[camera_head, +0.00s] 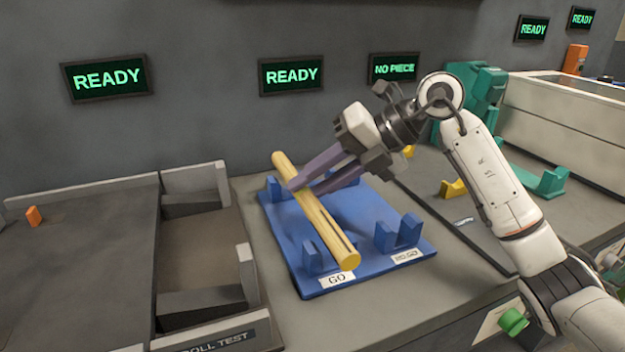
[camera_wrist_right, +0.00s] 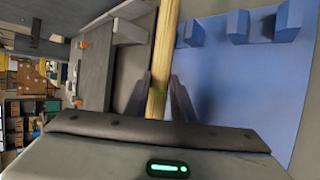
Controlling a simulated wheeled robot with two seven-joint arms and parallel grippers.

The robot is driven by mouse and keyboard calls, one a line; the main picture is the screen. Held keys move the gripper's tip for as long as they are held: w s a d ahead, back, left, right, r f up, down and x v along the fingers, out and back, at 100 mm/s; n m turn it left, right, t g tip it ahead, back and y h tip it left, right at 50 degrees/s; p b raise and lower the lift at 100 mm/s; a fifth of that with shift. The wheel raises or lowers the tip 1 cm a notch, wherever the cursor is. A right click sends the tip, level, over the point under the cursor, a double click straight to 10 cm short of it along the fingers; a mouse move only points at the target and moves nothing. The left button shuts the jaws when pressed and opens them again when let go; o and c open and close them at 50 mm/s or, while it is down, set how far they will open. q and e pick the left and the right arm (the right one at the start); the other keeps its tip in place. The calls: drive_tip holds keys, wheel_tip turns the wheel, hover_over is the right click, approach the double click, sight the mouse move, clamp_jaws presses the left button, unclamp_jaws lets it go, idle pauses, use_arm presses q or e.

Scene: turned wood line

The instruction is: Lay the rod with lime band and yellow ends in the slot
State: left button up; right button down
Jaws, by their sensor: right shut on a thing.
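The wooden rod (camera_head: 318,218) has a yellow near end (camera_head: 350,262) and runs from back left to front right over the GO side of the blue fixture (camera_head: 352,212). A small greenish patch on it shows between the fingers in the wrist view; the band is mostly hidden. My right gripper (camera_head: 294,186) is shut on the rod towards its far end. The wrist view shows the rod (camera_wrist_right: 165,45) between both fingertips (camera_wrist_right: 160,90). The rod passes close to the front GO cradle (camera_head: 326,256); I cannot tell if it rests in it. My left gripper is out of view.
The NO-GO cradle (camera_head: 398,235) on the fixture's right is empty. A grey roll test tray (camera_head: 200,262) with raised walls stands to the left. A small orange block (camera_head: 33,216) lies at far left. Yellow (camera_head: 453,189) and teal (camera_head: 548,182) supports stand to the right.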

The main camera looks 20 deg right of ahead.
drive_tip(key=shift+f, duration=0.3)
drive_tip(key=c, duration=1.4)
unclamp_jaws()
drive_tip(key=v, duration=1)
